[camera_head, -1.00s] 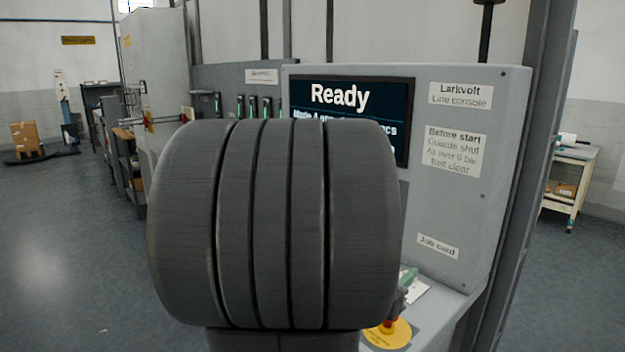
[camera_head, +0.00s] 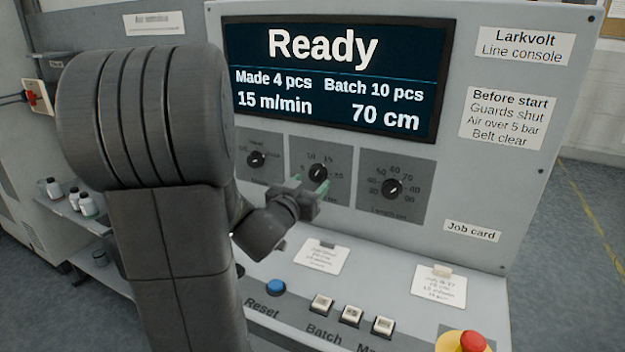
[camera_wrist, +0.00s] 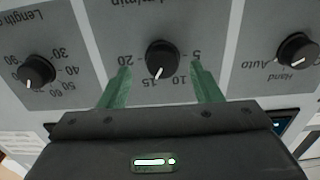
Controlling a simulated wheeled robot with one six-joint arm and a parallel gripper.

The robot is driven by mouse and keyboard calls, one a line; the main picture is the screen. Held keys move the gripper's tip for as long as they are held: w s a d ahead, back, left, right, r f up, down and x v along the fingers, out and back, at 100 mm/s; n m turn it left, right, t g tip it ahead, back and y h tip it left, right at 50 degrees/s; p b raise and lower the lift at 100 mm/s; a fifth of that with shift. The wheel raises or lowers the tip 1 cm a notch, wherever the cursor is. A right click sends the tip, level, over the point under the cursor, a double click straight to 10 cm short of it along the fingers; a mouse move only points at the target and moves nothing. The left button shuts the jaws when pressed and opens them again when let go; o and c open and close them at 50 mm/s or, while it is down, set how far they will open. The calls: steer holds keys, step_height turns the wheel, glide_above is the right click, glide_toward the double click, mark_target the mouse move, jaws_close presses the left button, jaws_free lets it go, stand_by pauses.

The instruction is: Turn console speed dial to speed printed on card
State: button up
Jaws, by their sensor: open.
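The speed dial (camera_head: 317,172) is the middle knob of three on the console's face. In the wrist view, upside down, this black knob (camera_wrist: 161,58) has its white pointer at about 15. My gripper (camera_head: 311,184) is open in front of it. In the wrist view its green fingers (camera_wrist: 160,82) stand on either side of the knob, apart from it in the picture; their depth is hard to judge. A job card (camera_head: 438,288) lies on the sloping desk at right under a clip; its print is too small to read surely. The screen (camera_head: 335,75) reads 15 m/min and 70 cm.
The length dial (camera_head: 392,188) is right of the speed dial, and the mode dial (camera_head: 256,159) left. Another card (camera_head: 321,255) lies on the desk. A blue reset button (camera_head: 276,287), several white buttons (camera_head: 351,314) and a red emergency stop (camera_head: 472,342) are along the front.

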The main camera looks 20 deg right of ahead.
mark_target(317, 174)
steer(key=shift+w+d, duration=0.45)
steer(key=shift+w, duration=0.2)
steer(key=shift+w+d, duration=0.4)
steer(key=shift+d, duration=0.2)
steer(key=shift+c, duration=0.5)
steer(key=c, duration=0.9)
steer(key=shift+r+n+p, duration=0.1)
steer(key=shift+n+p, duration=0.2)
steer(key=shift+p, duration=0.05)
steer(key=n+p, duration=0.3)
steer(key=n, duration=0.1)
steer(key=shift+r, duration=0.1)
steer(key=n+p, duration=0.3)
steer(key=n, duration=0.4)
steer(key=shift+s, duration=0.1)
